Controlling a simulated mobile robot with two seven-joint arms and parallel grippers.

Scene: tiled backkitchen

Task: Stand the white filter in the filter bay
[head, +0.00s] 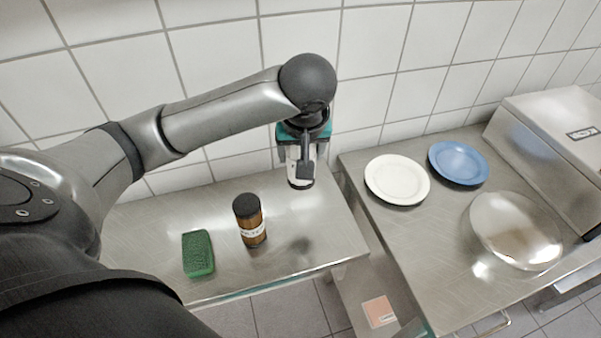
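My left gripper (306,161) reaches down at the back right of the left steel table, close to the tiled wall. A white cylindrical thing with a dark lower end (294,168), which looks like the white filter, is between its fingers. A dark finger covers part of it. I cannot tell whether the fingers press on it, or whether its lower end touches the table. I cannot make out a filter bay for certain. My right gripper is not in view.
A brown bottle (252,229) with a black cap and a green sponge (198,254) are on the left table. Past a gap, the right table holds a white plate (397,178), a blue plate (458,162), a silver dome (515,230) and a steel appliance (550,140). A pink square (379,311) lies lower down.

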